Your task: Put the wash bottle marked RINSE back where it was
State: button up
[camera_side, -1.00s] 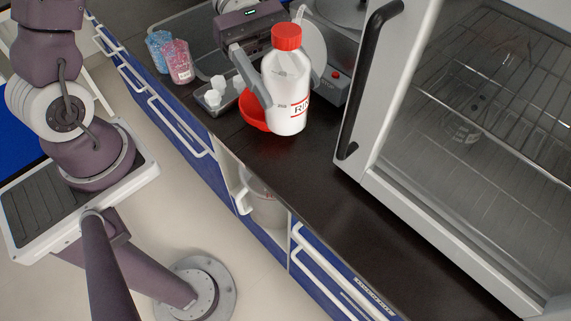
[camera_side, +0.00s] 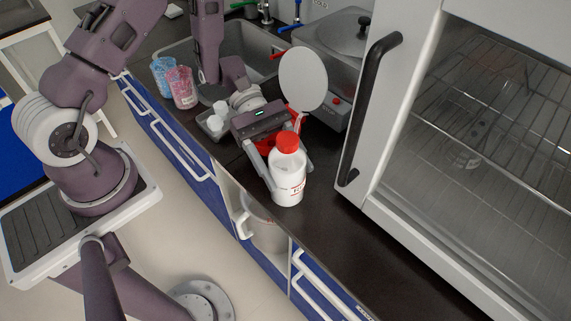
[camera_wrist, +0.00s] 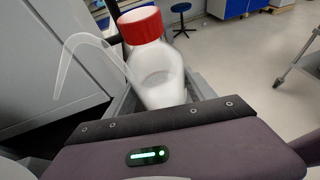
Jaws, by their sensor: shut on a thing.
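The wash bottle (camera_side: 288,187) is white with a red cap and red lettering, partly legible, on its front. It stands upright between the fingers of my gripper (camera_side: 289,172) near the middle of the dark counter in the side view. My gripper is shut on its body. I cannot tell whether its base touches the counter. In the wrist view the bottle (camera_wrist: 160,75) is held between the fingers, with its red cap up and a clear bent spout tube (camera_wrist: 85,55) curving to the left. The lettering faces away there.
A cabinet with a glass door and wire racks (camera_side: 480,110) stands close on the right. A pale round disc (camera_side: 303,78) and a red object, partly hidden, are behind my gripper. Bead-filled beakers (camera_side: 181,87) and a tray (camera_side: 213,122) are left. The dark counter (camera_side: 335,240) in front is clear.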

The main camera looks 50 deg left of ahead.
jog(key=o, duration=1)
jog(key=v, duration=1.1)
jog(key=shift+w+a, duration=0.1)
jog(key=shift+a, duration=0.1)
jog(key=s+r+m+t+y, duration=0.8)
jog(key=s+r+m+y, duration=0.5)
jog(key=r, duration=0.5)
jog(key=s+a+m, duration=0.1)
jog(key=s+m, duration=0.1)
jog(key=shift+s+m, duration=0.15)
jog(key=shift+m, duration=0.25)
